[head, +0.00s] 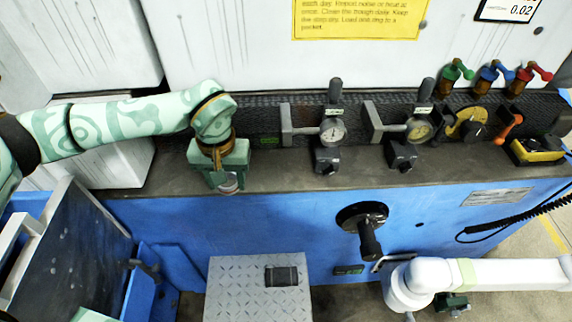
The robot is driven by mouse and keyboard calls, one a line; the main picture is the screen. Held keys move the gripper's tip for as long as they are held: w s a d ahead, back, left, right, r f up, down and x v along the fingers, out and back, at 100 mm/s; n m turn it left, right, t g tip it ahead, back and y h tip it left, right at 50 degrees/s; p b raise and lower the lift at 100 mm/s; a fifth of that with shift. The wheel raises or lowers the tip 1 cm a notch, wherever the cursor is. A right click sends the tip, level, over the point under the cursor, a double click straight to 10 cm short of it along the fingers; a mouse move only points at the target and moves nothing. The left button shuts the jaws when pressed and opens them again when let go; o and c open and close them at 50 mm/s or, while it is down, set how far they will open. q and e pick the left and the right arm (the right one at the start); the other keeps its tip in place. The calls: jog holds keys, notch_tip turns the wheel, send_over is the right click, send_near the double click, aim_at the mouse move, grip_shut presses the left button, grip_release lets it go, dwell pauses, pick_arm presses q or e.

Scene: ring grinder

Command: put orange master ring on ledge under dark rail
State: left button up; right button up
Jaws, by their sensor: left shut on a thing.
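The dark rail (258,122) runs along the foot of the white machine wall. Under it lies the grey-brown ledge (280,176), the top of a blue machine body. My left gripper (229,181) points down over the ledge's front edge, left of the dial gauges. It is shut on a small grey ring-like piece (229,186), mostly hidden by the fingers. No orange shows clearly on it, so I cannot tell if it is the orange master ring. My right gripper (453,305) is low at the right, partly hidden under my arm; its fingers are unclear.
Two dial gauges (333,130) (420,129) with brackets and blocks stand on the ledge. Green, blue and red valves (489,73), an orange lever (508,129) and a yellow-black box (538,149) sit further right. A black handwheel (363,220) projects in front. Bare ledge lies between my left gripper and the gauges.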

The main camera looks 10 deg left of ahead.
pick_arm(q)
jog(key=w+a+r+n, duration=0.4)
jog(key=w+r+n, duration=0.25)
jog(key=n, duration=0.25)
jog(key=f+b, duration=0.1)
jog(key=f, duration=0.3)
jog(key=f+b, duration=0.2)
jog(key=f, duration=0.3)
jog(key=shift+s+d+f, duration=0.1)
jog(key=shift+s+d, duration=0.05)
jog(key=shift+d, duration=0.05)
jog(key=shift+f, duration=0.1)
jog(key=o, duration=1)
jog(key=shift+o, duration=0.2)
